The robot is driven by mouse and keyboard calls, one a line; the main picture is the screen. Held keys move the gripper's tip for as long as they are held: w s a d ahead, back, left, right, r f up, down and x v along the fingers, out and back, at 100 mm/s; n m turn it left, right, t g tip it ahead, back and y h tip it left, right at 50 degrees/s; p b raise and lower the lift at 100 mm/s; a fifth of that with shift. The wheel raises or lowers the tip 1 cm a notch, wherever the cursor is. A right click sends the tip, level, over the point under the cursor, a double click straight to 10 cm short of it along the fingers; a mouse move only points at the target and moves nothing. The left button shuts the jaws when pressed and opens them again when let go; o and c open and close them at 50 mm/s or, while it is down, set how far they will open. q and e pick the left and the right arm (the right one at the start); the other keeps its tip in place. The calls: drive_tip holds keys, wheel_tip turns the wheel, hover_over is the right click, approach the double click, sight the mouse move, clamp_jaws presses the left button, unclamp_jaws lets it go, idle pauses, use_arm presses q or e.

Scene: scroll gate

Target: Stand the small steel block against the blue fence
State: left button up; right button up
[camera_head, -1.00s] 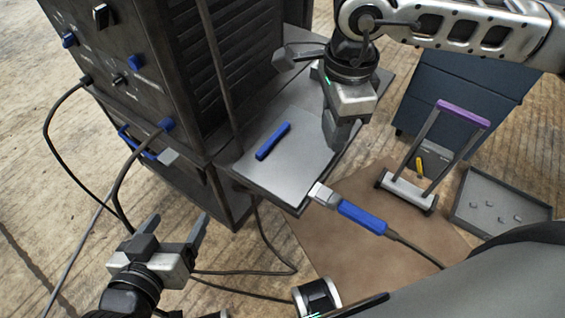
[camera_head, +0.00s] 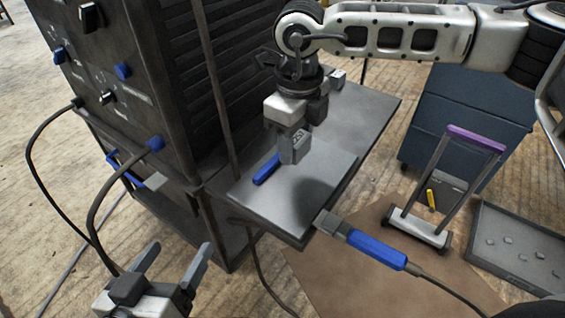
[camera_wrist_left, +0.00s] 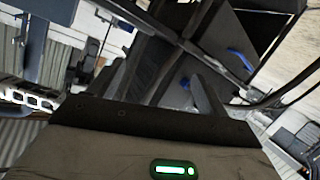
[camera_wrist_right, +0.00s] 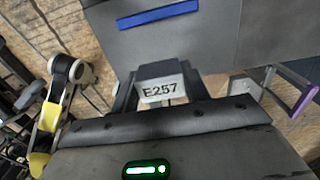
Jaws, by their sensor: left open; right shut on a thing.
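The small steel block (camera_wrist_right: 160,85), a pale block marked E257, is between the fingers of my right gripper (camera_wrist_right: 165,92) in the right wrist view. In the head view my right gripper (camera_head: 294,150) is over the grey plate (camera_head: 315,195), close to the right of the blue fence (camera_head: 265,171). The fence, a short blue bar, shows in the right wrist view (camera_wrist_right: 158,14), apart from the block. My left gripper (camera_head: 174,262) is open and empty at lower left, away from the plate.
A dark cabinet (camera_head: 165,75) with knobs and cables stands left of the plate. A blue-handled cable connector (camera_head: 375,248) lies at the plate's front corner. A purple-handled frame (camera_head: 474,138) and a grey tray (camera_head: 500,283) are at right. The plate's right part is clear.

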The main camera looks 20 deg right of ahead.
sight(282, 171)
drive_tip(key=w+f, duration=0.1)
drive_tip(key=w+a+f, duration=0.1)
drive_tip(key=f, duration=0.1)
drive_tip(key=shift+w+a+f+b, duration=0.1)
drive_tip(key=shift+w+b, duration=0.15)
drive_tip(key=shift+b, duration=0.1)
drive_tip(key=shift+w+a+f, duration=0.15)
drive_tip(key=shift+w+f, duration=0.1)
drive_tip(key=shift+f, duration=0.15)
wheel_tip(282, 171, down, 2)
drive_tip(key=shift+f+b, duration=0.25)
drive_tip(key=shift+b, duration=0.25)
drive_tip(key=shift+f, duration=0.45)
drive_tip(key=o, duration=1.4)
use_arm(q)
drive_tip(key=shift+w+d+r+n+t+h, duration=0.1)
drive_tip(key=shift+d+r+n+t+h, duration=0.3)
drive_tip(key=shift+r, duration=0.05)
use_arm(e)
drive_tip(key=shift+o, duration=0.2)
